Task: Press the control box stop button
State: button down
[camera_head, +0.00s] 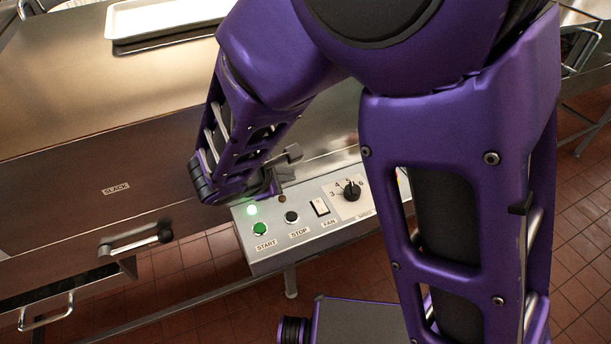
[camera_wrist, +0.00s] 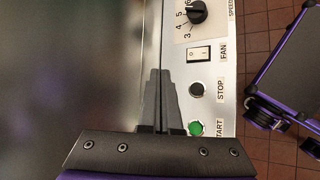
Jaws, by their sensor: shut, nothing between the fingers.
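The grey control box (camera_head: 262,256) sits on the front side of the steel machine. Its black stop button (camera_head: 292,217) is above the STOP label, between the green start button (camera_head: 260,229) and the fan switch (camera_head: 320,207). In the wrist view the stop button (camera_wrist: 197,89) lies just right of the fingertips, and the start button (camera_wrist: 195,128) is lower down. My gripper (camera_wrist: 160,74) is shut and empty, over the edge between the machine and the box, apart from the stop button in the picture. In the head view my gripper (camera_head: 290,155) is partly hidden by my arm.
A green lamp (camera_head: 252,210) glows above the start button. A black speed knob (camera_head: 351,192) is on the box's right. A crank handle (camera_head: 135,240) sticks out at left. A white tray (camera_head: 170,18) lies on the machine's top. Tiled floor shows below.

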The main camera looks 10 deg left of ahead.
aim_at(288, 219)
jog(key=shift+s+f+n, duration=0.4)
jog(key=shift+s, duration=0.25)
jog(key=shift+f, duration=0.1)
notch_tip(288, 219, down, 9)
jog(key=b, duration=0.7)
jog(key=shift+r, duration=0.2)
jog(key=shift+f, duration=0.1)
dwell(1.3)
jog(key=shift+f, duration=0.3)
